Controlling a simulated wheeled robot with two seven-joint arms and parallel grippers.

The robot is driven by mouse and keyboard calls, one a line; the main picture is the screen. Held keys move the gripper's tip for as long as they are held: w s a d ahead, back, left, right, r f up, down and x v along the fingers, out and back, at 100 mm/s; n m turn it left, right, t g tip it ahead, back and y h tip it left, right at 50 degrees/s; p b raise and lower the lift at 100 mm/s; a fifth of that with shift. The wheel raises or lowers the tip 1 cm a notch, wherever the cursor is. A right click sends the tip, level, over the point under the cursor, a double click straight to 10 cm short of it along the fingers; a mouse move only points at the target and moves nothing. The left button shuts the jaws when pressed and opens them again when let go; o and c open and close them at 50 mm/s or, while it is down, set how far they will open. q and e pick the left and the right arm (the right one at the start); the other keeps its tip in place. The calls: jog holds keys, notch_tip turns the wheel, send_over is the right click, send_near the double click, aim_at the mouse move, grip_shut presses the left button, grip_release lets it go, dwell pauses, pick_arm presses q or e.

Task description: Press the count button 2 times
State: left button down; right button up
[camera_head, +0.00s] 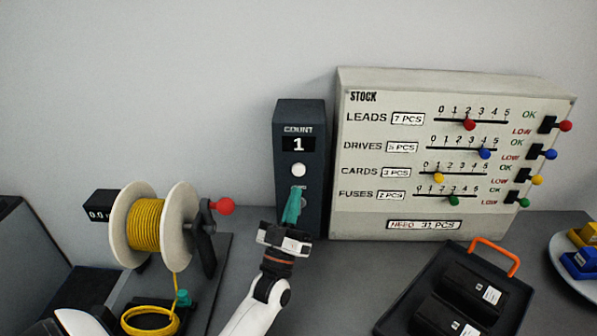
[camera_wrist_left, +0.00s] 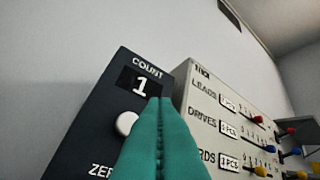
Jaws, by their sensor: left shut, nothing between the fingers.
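The dark count box (camera_head: 314,130) stands against the wall, with a display (camera_head: 298,144) reading 1. Its round white count button (camera_head: 299,170) sits below the display, and a second, lower button is partly covered by my gripper. My left gripper (camera_head: 294,191), with teal fingers, is shut and empty in front of the box, with its tips a little below the white button. In the left wrist view the display also reads 1 (camera_wrist_left: 139,86), and the white button (camera_wrist_left: 127,123) shows just left of the shut fingers. Whether the fingers touch the box cannot be told. My right gripper is not in view.
A stock board (camera_head: 400,206) with sliders and switches stands right of the box. A yellow wire spool (camera_head: 146,226) with a red-knobbed crank is at left. A black tray with an orange handle (camera_head: 497,252) lies at front right, beside a plate (camera_head: 567,268) with coloured parts.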

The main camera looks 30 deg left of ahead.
pick_arm(q)
jog(key=s+m+g+h+p, duration=0.1)
jog(key=m+h+p, duration=0.1)
jog(key=m, duration=0.1)
jog(key=s+d+m+h+p, duration=0.1)
jog(key=m+h+p, duration=0.1)
jog(key=m+h, duration=0.1)
jog(key=s+m+g+h+p, duration=0.1)
jog(key=m+h+p, duration=0.1)
jog(key=m+h, duration=0.1)
jog(key=shift+s+d+r+m+g, duration=0.2)
jog(key=shift+s+d+m+g, duration=0.1)
jog(key=shift+m, duration=0.5)
jog(key=b, duration=0.4)
send_near(299, 170)
jog(key=w+d+r, duration=0.2)
jog(key=w+r, duration=0.1)
jog(key=w, duration=0.1)
jog(key=shift+w+a+r, duration=0.1)
jog(key=shift+w+r, duration=0.05)
jog(key=shift+w, duration=0.2)
jog(key=shift+w, duration=0.1)
dwell(0.8)
